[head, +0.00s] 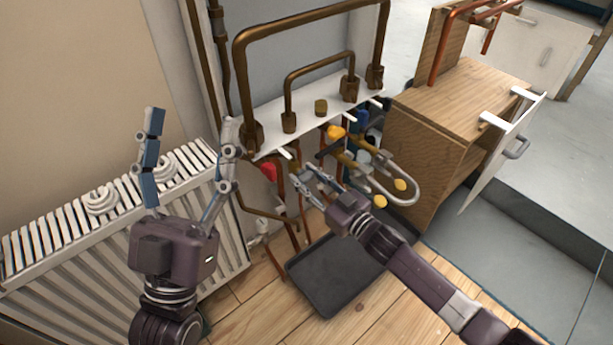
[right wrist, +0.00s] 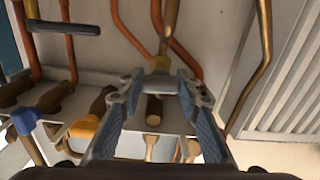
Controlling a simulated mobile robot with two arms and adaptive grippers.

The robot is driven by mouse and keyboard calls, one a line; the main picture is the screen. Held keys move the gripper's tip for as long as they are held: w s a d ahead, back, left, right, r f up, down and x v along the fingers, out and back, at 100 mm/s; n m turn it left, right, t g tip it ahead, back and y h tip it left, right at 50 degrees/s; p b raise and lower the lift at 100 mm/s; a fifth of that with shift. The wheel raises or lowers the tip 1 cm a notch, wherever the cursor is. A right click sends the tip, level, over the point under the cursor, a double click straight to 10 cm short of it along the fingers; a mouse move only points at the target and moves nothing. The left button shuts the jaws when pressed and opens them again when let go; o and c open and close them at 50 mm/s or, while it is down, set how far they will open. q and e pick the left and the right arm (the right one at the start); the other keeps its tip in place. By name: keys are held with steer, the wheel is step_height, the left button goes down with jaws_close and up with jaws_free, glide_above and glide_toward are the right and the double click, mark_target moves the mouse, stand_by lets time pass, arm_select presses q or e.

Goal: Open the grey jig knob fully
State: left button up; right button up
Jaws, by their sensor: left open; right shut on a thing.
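My right gripper (head: 310,183) reaches in under the white pipe panel. It also shows in the right wrist view (right wrist: 160,88), with both fingers closed in around a small grey piece on a brass pipe. This piece looks like the grey jig knob (right wrist: 158,70); the fingers hide its sides, and how far it is turned cannot be told. My left gripper (head: 192,120) is open and empty, fingers pointing up, in front of the radiator and left of the panel.
Next to my right gripper are a red knob (head: 267,171), a yellow knob (head: 336,131) and a blue knob (head: 361,117). Copper pipes run below. A black tray (head: 335,272) lies on the floor. A wooden cabinet (head: 462,100) stands right; a radiator (head: 70,245) stands left.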

steer(key=n+p, duration=0.1)
steer(key=n, duration=0.4)
steer(key=shift+n+p, duration=0.3)
steer(key=shift+n, duration=0.6)
arm_select(q)
steer(key=w+f+g+y, duration=0.2)
steer(key=w+f+g, duration=0.3)
steer(key=f, duration=0.3)
arm_select(e)
steer(key=shift+f+n, duration=0.1)
steer(key=shift+n, duration=0.8)
steer(key=shift+s+n, duration=0.1)
steer(key=shift+n, duration=0.8)
steer(key=n, duration=0.2)
steer(key=shift+n, duration=0.4)
arm_select(q)
steer(key=shift+s+d+r+t+h+b, duration=0.1)
steer(key=shift+s+r+t+h+b, duration=0.1)
steer(key=shift+s+r+t, duration=0.5)
steer(key=shift+s+d+r+t+h+b, duration=0.1)
steer(key=shift+r+t+h+b, duration=0.2)
steer(key=shift+r, duration=0.75)
steer(key=shift+s+r+t+h, duration=0.1)
steer(key=shift+s+r+t, duration=0.25)
steer(key=shift+r+t, duration=0.4)
arm_select(e)
steer(key=shift+f+n, duration=0.1)
steer(key=shift+n, duration=1.9)
arm_select(q)
steer(key=shift+r, duration=0.15)
